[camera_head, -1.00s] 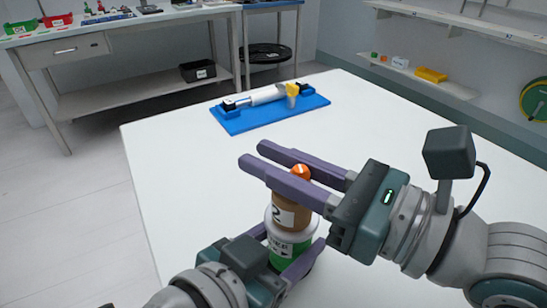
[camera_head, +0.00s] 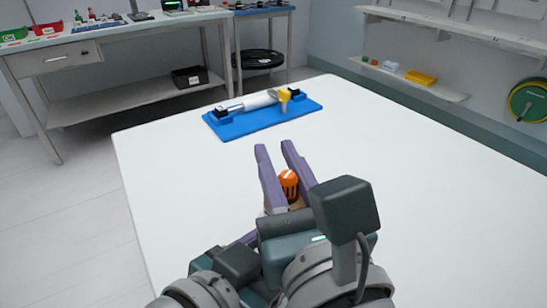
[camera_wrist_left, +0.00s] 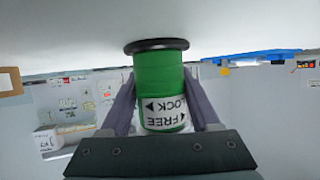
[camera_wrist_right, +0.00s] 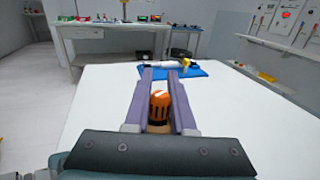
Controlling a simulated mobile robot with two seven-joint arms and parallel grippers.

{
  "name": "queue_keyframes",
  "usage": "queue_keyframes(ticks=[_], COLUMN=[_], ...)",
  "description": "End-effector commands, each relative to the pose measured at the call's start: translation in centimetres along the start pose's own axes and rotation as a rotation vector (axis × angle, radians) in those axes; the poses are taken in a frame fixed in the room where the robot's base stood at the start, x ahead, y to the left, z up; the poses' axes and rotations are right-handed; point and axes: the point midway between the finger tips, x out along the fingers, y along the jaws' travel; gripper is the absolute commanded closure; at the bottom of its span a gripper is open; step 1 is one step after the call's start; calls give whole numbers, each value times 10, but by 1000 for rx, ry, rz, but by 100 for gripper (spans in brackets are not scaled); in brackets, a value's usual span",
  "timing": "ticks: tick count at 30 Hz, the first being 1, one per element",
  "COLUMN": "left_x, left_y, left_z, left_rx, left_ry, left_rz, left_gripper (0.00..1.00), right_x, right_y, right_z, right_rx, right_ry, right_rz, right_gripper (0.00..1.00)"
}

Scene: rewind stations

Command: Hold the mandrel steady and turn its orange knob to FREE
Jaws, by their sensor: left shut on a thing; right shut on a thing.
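The mandrel (camera_wrist_left: 160,105) has a green body, a black base and a white band marked LOCK and FREE with arrows; it appears upside down in the left wrist view. My left gripper (camera_wrist_left: 161,78) is shut around the body, one finger on each side. The orange knob (camera_head: 288,184) tops the mandrel and has a pale mark. My right gripper (camera_head: 275,147) is shut on the knob, its fingers pointing to the far side of the table. The knob also shows between those fingers in the right wrist view (camera_wrist_right: 160,104). My right arm hides most of the mandrel in the head view.
The white table (camera_head: 400,170) is mostly clear around the mandrel. A blue board (camera_head: 262,122) with a white cylinder and a yellow part lies at its far side. A workbench (camera_head: 110,35) stands behind, and a wall shelf (camera_head: 410,77) is at the right.

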Motion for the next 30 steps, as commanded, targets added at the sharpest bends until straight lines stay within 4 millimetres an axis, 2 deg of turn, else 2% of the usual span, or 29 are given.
queue_keyframes(ticks=[12,29,30], left_x=[0,0,0], left_y=[2,2,2], left_z=[1,1,1], left_rx=[4,4,4], left_ry=[-1,-1,-1], left_rz=[4,4,4], left_gripper=[100,100,100], right_x=[1,1,1], right_y=[-6,-7,-8], right_z=[1,1,1], right_rx=[-4,-5,-5], right_ry=[-2,-3,-3], right_rz=[-205,-237,-237], right_gripper=[100,100,76])
